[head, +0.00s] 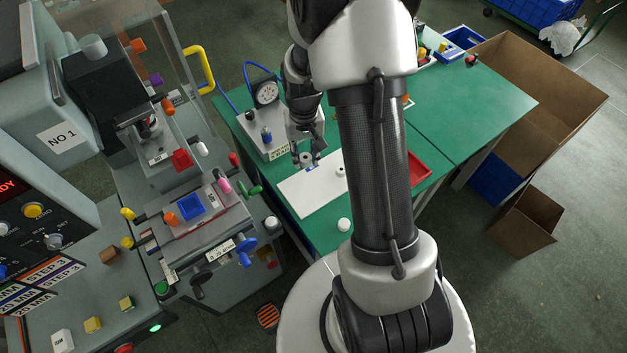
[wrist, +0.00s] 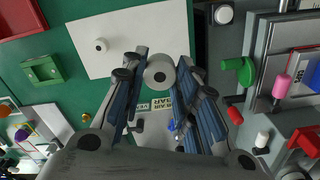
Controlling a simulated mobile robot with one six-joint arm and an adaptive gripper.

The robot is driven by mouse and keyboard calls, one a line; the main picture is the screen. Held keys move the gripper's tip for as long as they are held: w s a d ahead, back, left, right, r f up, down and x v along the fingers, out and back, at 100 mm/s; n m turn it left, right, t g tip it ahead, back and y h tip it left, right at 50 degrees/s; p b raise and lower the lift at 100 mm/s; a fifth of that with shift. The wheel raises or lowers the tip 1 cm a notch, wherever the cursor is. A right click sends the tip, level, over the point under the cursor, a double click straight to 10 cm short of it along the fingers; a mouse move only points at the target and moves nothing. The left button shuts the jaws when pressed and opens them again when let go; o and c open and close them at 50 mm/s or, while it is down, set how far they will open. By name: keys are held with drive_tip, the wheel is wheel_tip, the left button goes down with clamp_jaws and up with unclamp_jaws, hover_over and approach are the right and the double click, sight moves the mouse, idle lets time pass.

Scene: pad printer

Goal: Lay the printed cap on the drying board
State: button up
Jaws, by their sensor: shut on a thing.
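My gripper (head: 306,163) is shut on a white round cap (wrist: 159,73), held between the fingertips. In the wrist view this cap overlaps the near edge of the white drying board (wrist: 140,30); I cannot tell whether it touches the board. The drying board (head: 300,195) lies flat on the green table. Another small white cap with a dark centre (wrist: 100,45) sits on the board, and it shows partly behind my arm in the head view (head: 340,170). The print on the held cap is too small to tell.
A separate white cap (head: 344,225) stands off the board near the table edge. A grey stand with a dial gauge (head: 265,93) is close behind my gripper. A red tray (head: 420,168) lies right of the board. The pad printer (head: 195,205) stands at left.

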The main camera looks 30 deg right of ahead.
sight(307, 193)
wheel_tip(307, 193, down, 18)
drive_tip(key=b, duration=0.4)
drive_tip(key=shift+w+r, duration=0.1)
drive_tip(key=shift+r, duration=0.15)
drive_tip(key=shift+f+b, duration=0.2)
drive_tip(key=shift+b, duration=0.15)
drive_tip(key=shift+o, duration=1.4)
drive_tip(key=o, duration=0.4)
drive_tip(key=shift+o, duration=0.2)
drive_tip(key=shift+r, duration=0.1)
